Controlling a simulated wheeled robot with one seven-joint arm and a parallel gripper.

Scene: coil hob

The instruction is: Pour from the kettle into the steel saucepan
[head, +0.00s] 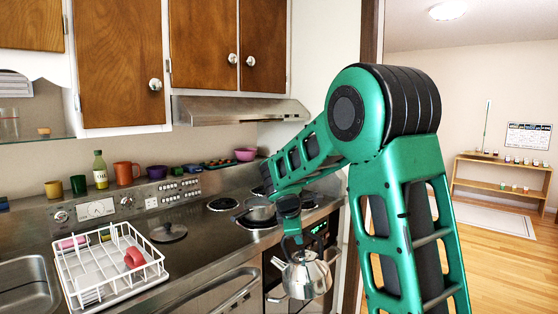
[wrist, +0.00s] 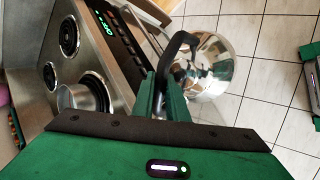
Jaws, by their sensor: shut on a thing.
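The shiny steel kettle (head: 306,278) hangs upright below my gripper (head: 294,238), in front of the stove's front edge. Its spout points left in the head view. In the wrist view the kettle (wrist: 212,68) is over the tiled floor, and my gripper (wrist: 164,98) is shut on its black handle (wrist: 178,48). The steel saucepan (head: 260,210) sits on the hob, left of and behind the kettle; my arm partly covers it. It also shows in the wrist view (wrist: 88,98), open at the top. Its contents cannot be made out.
A pan lid (head: 168,232) lies on the counter. A white dish rack (head: 72,268) with a red item stands left of it. Coil burners (head: 222,204) surround the saucepan. Cups and a bottle (head: 100,170) line the back ledge. A range hood (head: 240,111) hangs above.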

